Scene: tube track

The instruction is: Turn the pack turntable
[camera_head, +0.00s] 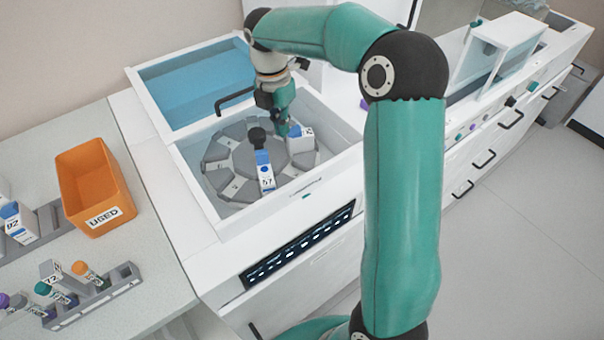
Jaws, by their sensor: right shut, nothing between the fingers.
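The pack turntable (237,165) is a grey, many-sided disc lying in an open white tub. A black knob (256,136) stands up near its middle. A white and blue pack (265,172) marked 57 stands upright on the disc, in front of the knob. A second white and blue pack (301,140) stands at the disc's right side. My right gripper (285,128) is shut and empty, pointing down over the back right of the disc, close to the second pack. I cannot tell if it touches the disc or that pack. My left gripper is not in view.
A blue lid (190,85) with a black handle (232,99) lies behind the tub. A control panel (297,245) is on the front. An orange bin (95,186) marked USED and a grey tube rack (98,300) stand on the left bench. A clear box (498,52) is at the back right.

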